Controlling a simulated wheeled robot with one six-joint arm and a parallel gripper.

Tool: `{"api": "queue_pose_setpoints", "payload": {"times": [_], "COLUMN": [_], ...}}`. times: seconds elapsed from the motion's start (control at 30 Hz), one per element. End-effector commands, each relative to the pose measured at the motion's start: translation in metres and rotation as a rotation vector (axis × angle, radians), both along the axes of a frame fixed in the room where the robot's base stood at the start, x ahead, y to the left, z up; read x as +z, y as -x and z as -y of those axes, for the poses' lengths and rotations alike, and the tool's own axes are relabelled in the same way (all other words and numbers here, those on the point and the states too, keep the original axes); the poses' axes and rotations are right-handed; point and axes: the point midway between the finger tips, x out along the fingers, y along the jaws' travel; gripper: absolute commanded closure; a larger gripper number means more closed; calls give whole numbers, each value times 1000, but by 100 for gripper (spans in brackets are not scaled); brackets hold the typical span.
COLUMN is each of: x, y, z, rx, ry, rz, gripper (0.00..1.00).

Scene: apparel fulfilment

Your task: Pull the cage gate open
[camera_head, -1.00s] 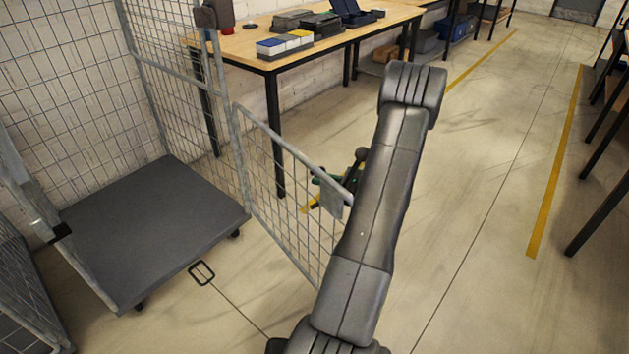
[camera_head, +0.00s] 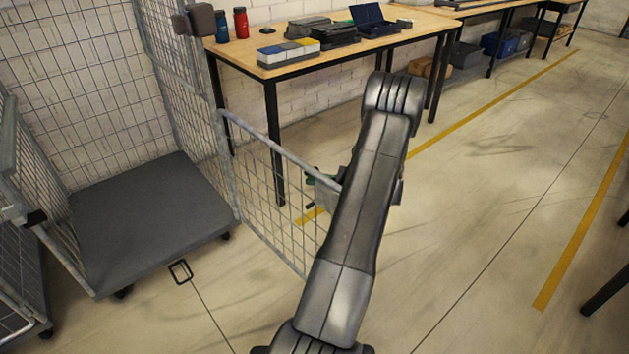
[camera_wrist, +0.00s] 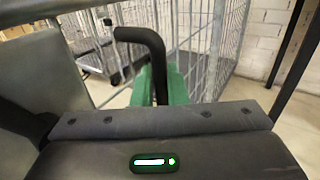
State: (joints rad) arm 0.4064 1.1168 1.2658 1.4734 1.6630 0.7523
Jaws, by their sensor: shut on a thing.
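The cage gate (camera_head: 272,144) is a low grey wire-mesh panel on the right post of the roll cage (camera_head: 232,185). It stands swung outward from the cage, away from the grey deck. In the wrist view, my gripper (camera_wrist: 160,86) has green fingers closed around a black bent handle (camera_wrist: 146,38), beside a grey plate (camera_wrist: 45,75). My arm hides the handle and part of that end.
A wooden table (camera_head: 330,55) with bottles, boxes and trays stands behind the gate; its near black leg (camera_head: 274,140) is close behind the mesh. Another mesh cage (camera_head: 20,290) is at the lower left. Open floor (camera_head: 470,210) lies to the right, crossed by yellow lines.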

Motion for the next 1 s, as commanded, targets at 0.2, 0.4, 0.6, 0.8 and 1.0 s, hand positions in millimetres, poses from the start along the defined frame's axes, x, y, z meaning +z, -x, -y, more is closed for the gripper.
{"api": "queue_pose_setpoints", "payload": {"times": [0.2, 0.4, 0.6, 0.8, 1.0], "x": [0, 0, 0, 0, 0], "y": [0, 0, 0, 1, 9], "z": [0, 0, 0, 4, 34], "rx": [0, 0, 0, -1, -4], "ry": [0, 0, 0, 0, 0], "rz": [-1, -1, -1, 0, -1], "gripper": [100, 80, 70, 70, 70]}}
